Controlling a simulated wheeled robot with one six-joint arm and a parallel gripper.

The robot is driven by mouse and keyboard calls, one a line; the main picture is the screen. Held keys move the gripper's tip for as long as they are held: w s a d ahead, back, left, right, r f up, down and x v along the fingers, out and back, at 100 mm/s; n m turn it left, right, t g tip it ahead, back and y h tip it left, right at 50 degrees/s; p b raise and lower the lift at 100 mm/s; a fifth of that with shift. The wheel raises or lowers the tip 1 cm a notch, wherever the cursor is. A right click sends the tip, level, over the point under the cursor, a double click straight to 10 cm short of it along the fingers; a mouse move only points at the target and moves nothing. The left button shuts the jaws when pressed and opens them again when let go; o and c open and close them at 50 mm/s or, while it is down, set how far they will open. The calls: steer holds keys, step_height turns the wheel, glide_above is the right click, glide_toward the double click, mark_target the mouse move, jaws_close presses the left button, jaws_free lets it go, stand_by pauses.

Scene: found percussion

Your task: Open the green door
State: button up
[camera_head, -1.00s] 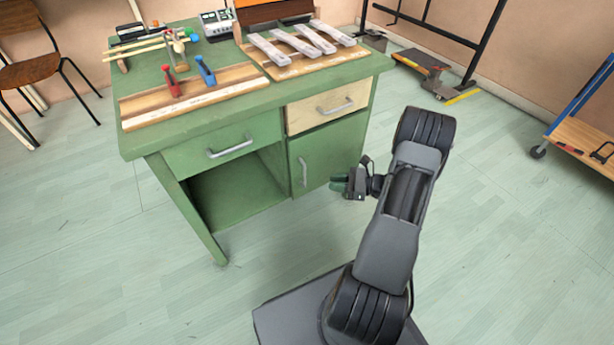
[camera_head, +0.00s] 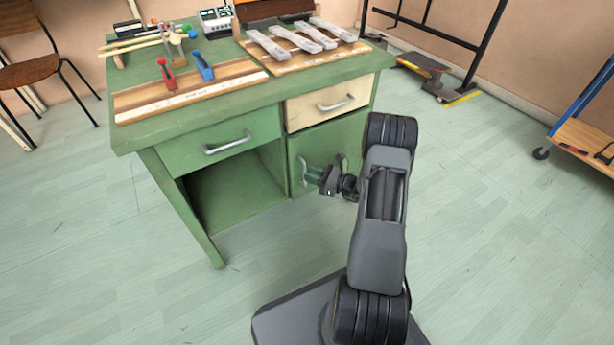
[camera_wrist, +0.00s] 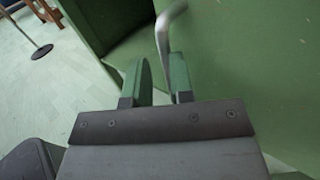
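The green door (camera_head: 332,142) is the lower right front of the green desk, under a cream drawer, and looks closed. Its vertical silver handle (camera_head: 302,164) is near the door's left edge and partly covered by my gripper. My gripper (camera_head: 308,173) is at the handle with its green fingers parted. In the wrist view the handle (camera_wrist: 163,32) rises just beyond and between the fingertips (camera_wrist: 160,66), closer to the right finger. Contact with the handle cannot be told. The door's surface (camera_wrist: 245,60) fills the right of that view.
The desk's open compartment (camera_head: 235,190) lies left of the door, under a green drawer with a silver handle (camera_head: 227,144). The cream drawer (camera_head: 325,105) is above the door. Percussion bars (camera_head: 300,38) lie on the desk top.

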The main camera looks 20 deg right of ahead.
steer(key=shift+x, duration=0.95)
steer(key=shift+o, duration=0.2)
steer(key=shift+s, duration=0.1)
jaws_close()
steer(key=shift+a, duration=0.1)
